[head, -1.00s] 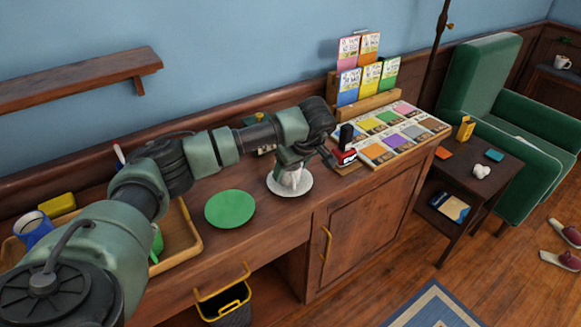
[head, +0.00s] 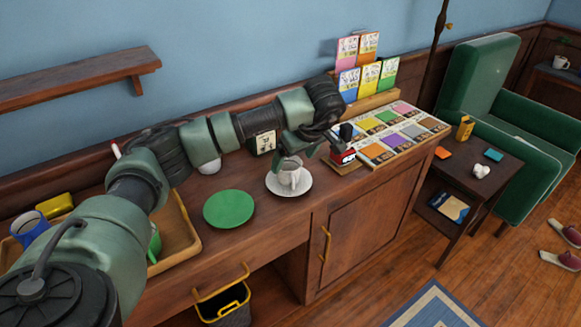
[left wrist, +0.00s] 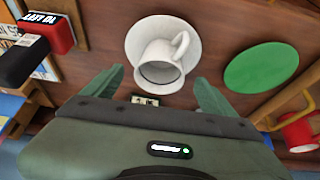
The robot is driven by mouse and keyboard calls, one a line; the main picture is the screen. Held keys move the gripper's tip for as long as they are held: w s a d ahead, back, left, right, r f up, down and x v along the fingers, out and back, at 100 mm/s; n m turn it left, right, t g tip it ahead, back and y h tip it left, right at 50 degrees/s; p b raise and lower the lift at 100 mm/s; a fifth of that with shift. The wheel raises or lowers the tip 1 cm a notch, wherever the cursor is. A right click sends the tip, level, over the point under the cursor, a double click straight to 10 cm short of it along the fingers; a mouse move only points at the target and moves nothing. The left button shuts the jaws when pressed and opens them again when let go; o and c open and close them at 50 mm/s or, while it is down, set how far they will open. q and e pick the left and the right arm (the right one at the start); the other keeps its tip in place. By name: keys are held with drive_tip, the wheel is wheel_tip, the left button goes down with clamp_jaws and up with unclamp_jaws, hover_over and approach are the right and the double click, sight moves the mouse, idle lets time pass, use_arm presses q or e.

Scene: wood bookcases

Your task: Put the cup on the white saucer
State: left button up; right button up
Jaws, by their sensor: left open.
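The white cup (head: 291,173) sits upright on the white saucer (head: 303,188) on the wooden cabinet top. In the left wrist view the cup (left wrist: 162,62) rests on the saucer (left wrist: 134,42), with its handle toward the upper right. My left gripper (head: 303,150) is just above and behind the cup in the head view. Part of the cup's rim is hidden by the gripper in the head view. My right gripper is not in view.
A green plate (head: 229,209) lies left of the saucer. A tray (head: 180,240) with a blue mug (head: 32,230) is at the left. A small calendar block (head: 264,142) stands behind.

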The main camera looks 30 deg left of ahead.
use_arm(q)
drive_tip(key=v, duration=0.6)
drive_tip(key=shift+r+b, duration=0.3)
drive_tip(key=shift+s+d, duration=0.1)
drive_tip(key=shift+d, duration=0.05)
